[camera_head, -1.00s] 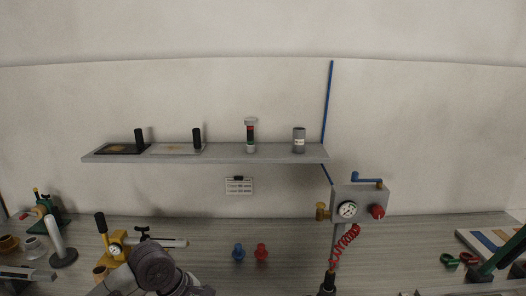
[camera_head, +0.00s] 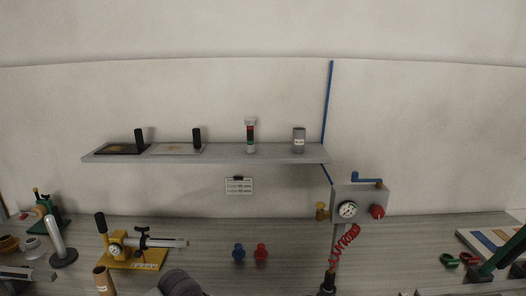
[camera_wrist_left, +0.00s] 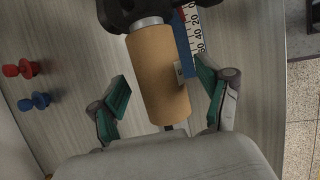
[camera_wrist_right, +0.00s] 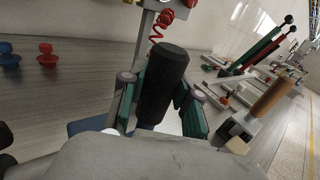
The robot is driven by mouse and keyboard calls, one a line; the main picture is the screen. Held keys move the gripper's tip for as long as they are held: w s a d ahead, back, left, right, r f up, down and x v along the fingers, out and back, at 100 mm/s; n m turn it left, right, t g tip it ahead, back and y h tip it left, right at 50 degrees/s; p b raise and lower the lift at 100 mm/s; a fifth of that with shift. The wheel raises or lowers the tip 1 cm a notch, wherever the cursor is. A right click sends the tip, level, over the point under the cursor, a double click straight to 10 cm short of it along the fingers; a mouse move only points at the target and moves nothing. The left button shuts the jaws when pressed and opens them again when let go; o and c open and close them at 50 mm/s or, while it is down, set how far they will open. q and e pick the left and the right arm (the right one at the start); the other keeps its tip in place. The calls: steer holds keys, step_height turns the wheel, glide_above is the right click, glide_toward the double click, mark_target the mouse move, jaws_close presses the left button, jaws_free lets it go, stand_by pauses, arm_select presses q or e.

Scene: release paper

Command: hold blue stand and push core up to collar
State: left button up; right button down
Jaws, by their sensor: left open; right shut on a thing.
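A brown cardboard core (camera_wrist_left: 158,75) sits on a metal shaft in the left wrist view. A short silver part (camera_wrist_left: 145,24) and a black part (camera_wrist_left: 125,12) lie beyond its far end; I cannot tell which is the collar. A blue strip with a white scale (camera_wrist_left: 190,35) runs beside the core. My left gripper (camera_wrist_left: 165,98) is open, with one finger on each side of the core. My right gripper (camera_wrist_right: 157,98) is shut on a black upright handle (camera_wrist_right: 162,80). A blue piece (camera_wrist_right: 85,126), perhaps of the blue stand, shows low beside it. Neither gripper shows in the head view.
Red (camera_head: 261,252) and blue (camera_head: 238,252) knobs stand mid-bench. A yellow clamp stand (camera_head: 125,250) and another brown tube (camera_head: 104,280) are at left. A gauge box (camera_head: 357,205) with a red coiled hose (camera_head: 345,240) stands right of centre. A shelf (camera_head: 225,155) hangs behind.

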arm_select(q)
steer(key=c, duration=1.3)
steer(key=shift+o, duration=0.2)
steer(key=shift+d, duration=0.1)
steer(key=shift+d, duration=0.2)
steer(key=o, duration=1.2)
steer(key=shift+o, duration=0.2)
steer(key=v, duration=1.2)
